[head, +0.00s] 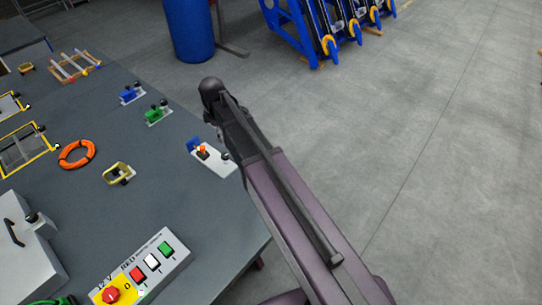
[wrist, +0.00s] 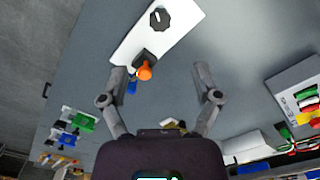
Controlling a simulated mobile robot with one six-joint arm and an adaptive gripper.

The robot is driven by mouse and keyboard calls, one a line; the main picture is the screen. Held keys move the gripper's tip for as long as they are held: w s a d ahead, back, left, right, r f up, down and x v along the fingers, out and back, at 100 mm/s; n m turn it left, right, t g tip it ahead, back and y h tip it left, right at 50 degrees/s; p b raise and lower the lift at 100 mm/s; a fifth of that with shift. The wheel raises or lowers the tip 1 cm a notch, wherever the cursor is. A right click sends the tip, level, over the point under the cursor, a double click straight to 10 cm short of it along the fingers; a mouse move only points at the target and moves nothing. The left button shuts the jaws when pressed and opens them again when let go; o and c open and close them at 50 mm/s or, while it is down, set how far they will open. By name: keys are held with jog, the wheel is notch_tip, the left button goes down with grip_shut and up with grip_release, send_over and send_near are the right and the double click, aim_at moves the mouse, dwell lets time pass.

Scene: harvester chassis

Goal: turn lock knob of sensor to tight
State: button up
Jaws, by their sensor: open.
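A white plate (head: 213,163) lies near the right edge of the grey table, beside my arm. It carries an orange-topped part on a dark base (head: 203,152). In the wrist view the white plate (wrist: 185,35) is at the top, with a black round knob (wrist: 160,18) bearing a white mark. The orange-topped part (wrist: 145,70) is nearer my gripper. I cannot tell for sure which part is the sensor. My gripper (wrist: 160,76) is open and empty, its fingers spread on either side of the orange part in the picture. In the head view my arm hides it.
Blue (head: 131,93) and green (head: 157,112) fixtures stand along the table's right edge. A yellow handle (head: 119,173), an orange ring (head: 77,154) and a button panel (head: 140,270) sit around the table. A blue barrel (head: 188,30) stands on the floor behind.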

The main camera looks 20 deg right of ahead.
jog(key=s+d+m+b, duration=0.1)
jog(key=s+d+m, duration=1.2)
jog(key=s+m, duration=0.2)
jog(key=shift+s+d+f+m, duration=0.2)
jog(key=shift+s+d+m, duration=0.15)
jog(key=shift+s, duration=0.6)
jog(key=shift+a, duration=0.1)
dwell(1.2)
